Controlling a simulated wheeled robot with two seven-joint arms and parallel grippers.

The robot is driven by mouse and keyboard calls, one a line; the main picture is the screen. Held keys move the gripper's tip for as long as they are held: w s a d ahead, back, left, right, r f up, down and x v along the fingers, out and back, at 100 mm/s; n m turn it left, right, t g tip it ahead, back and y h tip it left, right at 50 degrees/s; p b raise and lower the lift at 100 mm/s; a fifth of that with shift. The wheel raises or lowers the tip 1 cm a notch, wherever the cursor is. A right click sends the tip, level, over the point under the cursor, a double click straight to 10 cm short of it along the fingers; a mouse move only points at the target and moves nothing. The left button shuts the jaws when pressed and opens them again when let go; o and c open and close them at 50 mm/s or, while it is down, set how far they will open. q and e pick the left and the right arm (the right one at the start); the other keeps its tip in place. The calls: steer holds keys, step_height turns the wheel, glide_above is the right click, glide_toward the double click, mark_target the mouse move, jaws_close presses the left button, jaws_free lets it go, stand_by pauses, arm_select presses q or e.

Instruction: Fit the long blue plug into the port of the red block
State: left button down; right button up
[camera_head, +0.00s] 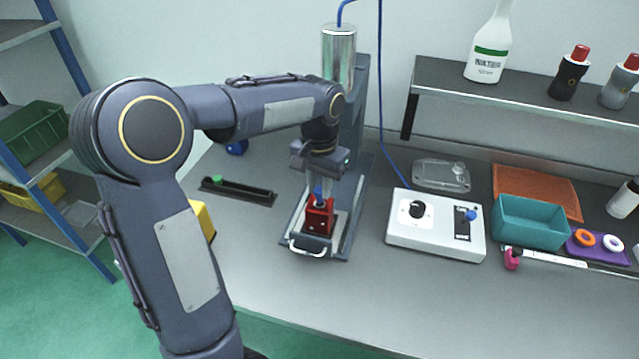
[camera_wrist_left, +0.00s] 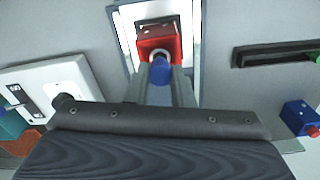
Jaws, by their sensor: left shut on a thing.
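The red block (camera_head: 320,217) sits upright in the metal fixture under the press, with its port facing up. It also shows in the left wrist view (camera_wrist_left: 154,42), with a pale ring around the port. My left gripper (camera_head: 318,188) points down just above the block and is shut on the long blue plug (camera_head: 320,194). In the left wrist view the plug (camera_wrist_left: 160,73) stands between the fingers and overlaps the near side of the port ring. Its lower end is at the port; I cannot tell whether it is inside. My right gripper is not in view.
A dark slotted tray (camera_head: 240,192) with a green piece lies left of the fixture. A white control box (camera_head: 436,226) and a teal bin (camera_head: 530,222) stand to the right. The press cylinder (camera_head: 339,55) rises behind my wrist.

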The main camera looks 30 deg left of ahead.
mark_target(320, 190)
arm_select(q)
steer(key=shift+f+b, duration=0.65)
steer(key=shift+f, duration=0.4)
steer(key=c, duration=1.2)
jaws_free()
steer(key=shift+r, duration=0.1)
steer(key=shift+r, duration=0.1)
step_height(320, 190, up, 7)
steer(key=shift+r, duration=0.3)
steer(key=shift+s, duration=0.15)
steer(key=s+d+f+t+h, duration=0.1)
steer(key=s+d+f+t, duration=0.1)
steer(key=s, duration=0.5)
steer(key=s+d+f+n+t+h, duration=0.1)
steer(key=s+d+f, duration=0.1)
steer(key=s, duration=0.5)
steer(key=s+d+f+t+h, duration=0.1)
steer(key=s+d+f+t, duration=0.1)
steer(key=s, duration=0.5)
steer(key=shift+s+d+n+t+h, duration=0.3)
steer(key=shift+s+d+n+h, duration=0.1)
steer(key=shift+d, duration=0.25)
